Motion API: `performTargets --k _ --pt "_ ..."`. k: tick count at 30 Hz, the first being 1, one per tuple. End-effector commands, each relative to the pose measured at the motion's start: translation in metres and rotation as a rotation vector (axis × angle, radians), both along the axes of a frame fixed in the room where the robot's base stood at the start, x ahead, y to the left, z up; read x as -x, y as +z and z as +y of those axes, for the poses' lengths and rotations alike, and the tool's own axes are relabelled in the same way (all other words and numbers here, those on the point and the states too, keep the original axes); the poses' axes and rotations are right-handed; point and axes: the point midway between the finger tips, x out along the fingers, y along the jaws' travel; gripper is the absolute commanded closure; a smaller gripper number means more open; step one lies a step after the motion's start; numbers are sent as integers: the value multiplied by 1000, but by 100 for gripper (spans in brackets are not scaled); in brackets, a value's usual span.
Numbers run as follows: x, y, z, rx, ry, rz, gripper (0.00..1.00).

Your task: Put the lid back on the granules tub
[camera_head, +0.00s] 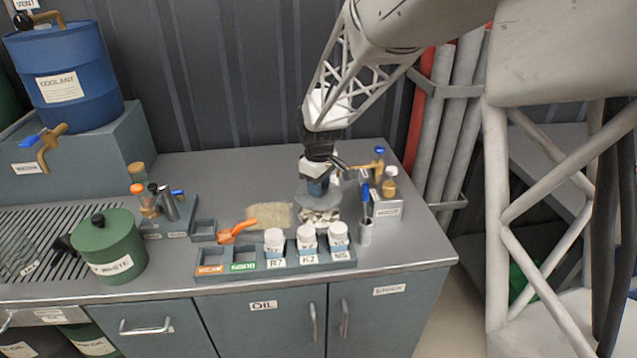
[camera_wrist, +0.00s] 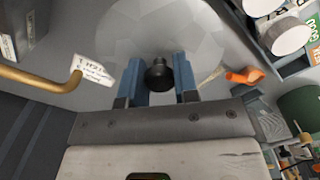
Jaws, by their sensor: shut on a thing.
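My gripper (camera_head: 318,186) is shut on the dark knob (camera_wrist: 159,74) of a round grey lid (camera_head: 318,203), with its blue fingers on either side of the knob. In the wrist view the lid (camera_wrist: 150,30) is a wide pale disc beyond the fingers. In the head view the lid looks about level, over the back of the granules tub (camera_head: 320,223). Pale lumpy granules (camera_head: 319,215) show below the lid's front edge. Most of the tub is hidden by the lid and the white bottles in front. I cannot tell whether lid and tub touch.
White-capped bottles (camera_head: 307,243) stand in a labelled rack in front. A pen holder (camera_head: 366,232) and a block with small bottles (camera_head: 388,205) are close on the right.

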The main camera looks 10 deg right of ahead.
Motion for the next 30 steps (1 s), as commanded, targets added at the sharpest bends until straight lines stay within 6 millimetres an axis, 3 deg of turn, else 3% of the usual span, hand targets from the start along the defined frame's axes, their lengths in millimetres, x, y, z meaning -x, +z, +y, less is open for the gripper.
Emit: performTargets --k 18,30 --pt "0 -41 0 0 0 0 95" --pt "0 -52 0 0 0 1 95"
